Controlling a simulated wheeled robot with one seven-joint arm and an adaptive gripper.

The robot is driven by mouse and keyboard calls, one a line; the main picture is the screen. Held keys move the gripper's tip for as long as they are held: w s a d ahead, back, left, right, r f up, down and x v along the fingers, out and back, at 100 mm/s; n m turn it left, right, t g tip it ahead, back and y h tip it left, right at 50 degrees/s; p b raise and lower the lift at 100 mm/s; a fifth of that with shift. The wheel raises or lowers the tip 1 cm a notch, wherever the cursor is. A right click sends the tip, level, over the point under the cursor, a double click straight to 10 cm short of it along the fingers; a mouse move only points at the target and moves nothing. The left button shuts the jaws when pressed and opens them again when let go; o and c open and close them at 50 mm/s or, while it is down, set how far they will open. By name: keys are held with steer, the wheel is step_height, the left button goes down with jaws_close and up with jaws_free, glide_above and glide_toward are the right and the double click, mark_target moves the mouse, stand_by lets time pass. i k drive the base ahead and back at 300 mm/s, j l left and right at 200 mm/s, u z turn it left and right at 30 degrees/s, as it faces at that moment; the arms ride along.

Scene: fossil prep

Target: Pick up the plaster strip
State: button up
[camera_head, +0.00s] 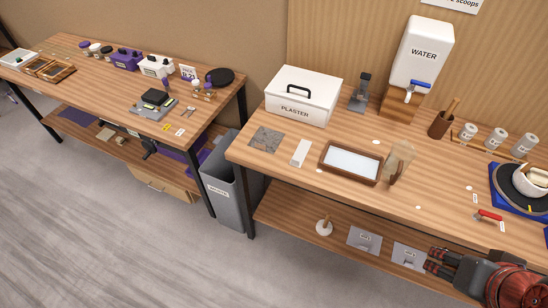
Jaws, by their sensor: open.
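A small white rectangular piece (300,152), which looks like the plaster strip, lies on the right wooden table. It sits between a flat grey mottled square (265,139) and a brown-framed tray with a pale inside (323,165). My gripper (433,261) is at the lower right of the picture, in front of the table's lower shelf. It is open, with nothing visible between its fingers. It is well to the right of the white piece and apart from it.
A white PLASTER box (302,96) stands behind the white piece. A WATER dispenser (424,55) stands at the back. A tan translucent object (399,160) stands right of the tray. A grey bin (222,180) fills the gap between tables. A red-handled tool (489,215) lies near the front edge.

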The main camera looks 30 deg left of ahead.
mark_target(301, 150)
steer(key=k+u, duration=0.1)
steer(key=u, duration=1.1)
